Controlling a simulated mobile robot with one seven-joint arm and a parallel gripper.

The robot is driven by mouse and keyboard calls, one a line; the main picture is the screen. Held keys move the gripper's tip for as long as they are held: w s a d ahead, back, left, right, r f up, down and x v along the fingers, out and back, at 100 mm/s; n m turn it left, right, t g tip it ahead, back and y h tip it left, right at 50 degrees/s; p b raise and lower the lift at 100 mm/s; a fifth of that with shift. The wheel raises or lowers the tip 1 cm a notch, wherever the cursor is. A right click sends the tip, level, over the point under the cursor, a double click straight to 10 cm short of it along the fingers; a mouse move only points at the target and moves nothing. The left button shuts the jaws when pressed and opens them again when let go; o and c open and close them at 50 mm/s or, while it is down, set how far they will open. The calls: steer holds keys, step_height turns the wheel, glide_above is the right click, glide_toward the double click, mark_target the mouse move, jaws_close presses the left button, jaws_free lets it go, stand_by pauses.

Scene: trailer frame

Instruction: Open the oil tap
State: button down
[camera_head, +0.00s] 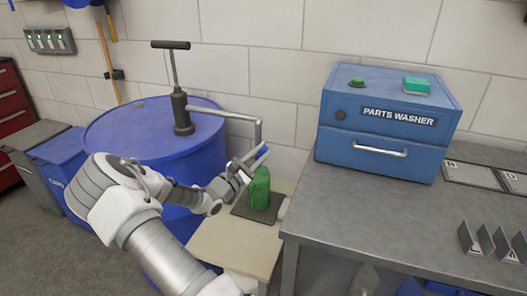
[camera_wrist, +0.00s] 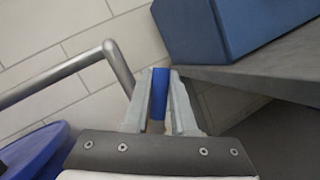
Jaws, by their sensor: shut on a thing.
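The oil tap's blue handle (camera_wrist: 159,93) stands between the two pale fingers of my gripper (camera_wrist: 160,78) in the wrist view, and the gripper is shut on it. In the head view, a bit of the blue handle (camera_head: 263,151) shows at the fingertips of my gripper (camera_head: 256,156). The grey spout pipe (camera_head: 258,130) comes from the hand pump on the blue drum (camera_head: 124,135) and bends down towards the handle. The tap's body is hidden by the fingers. A green can (camera_head: 260,188) stands just below the gripper.
The can is on a dark mat on a low wooden stand (camera_head: 230,250). A metal workbench (camera_head: 345,200) with a blue parts washer (camera_head: 385,125) is close on the right. The hand pump (camera_head: 180,110) rises from the drum. Bins (camera_head: 62,165) stand at the left.

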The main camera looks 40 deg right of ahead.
steer(key=c, duration=0.7)
jaws_free()
steer(key=shift+c, duration=0.2)
steer(key=p+v, duration=0.1)
steer(key=v, duration=1.6)
steer(key=shift+a+f+p, duration=0.15)
steer(key=shift+a+p, duration=0.05)
steer(key=shift+p, duration=0.2)
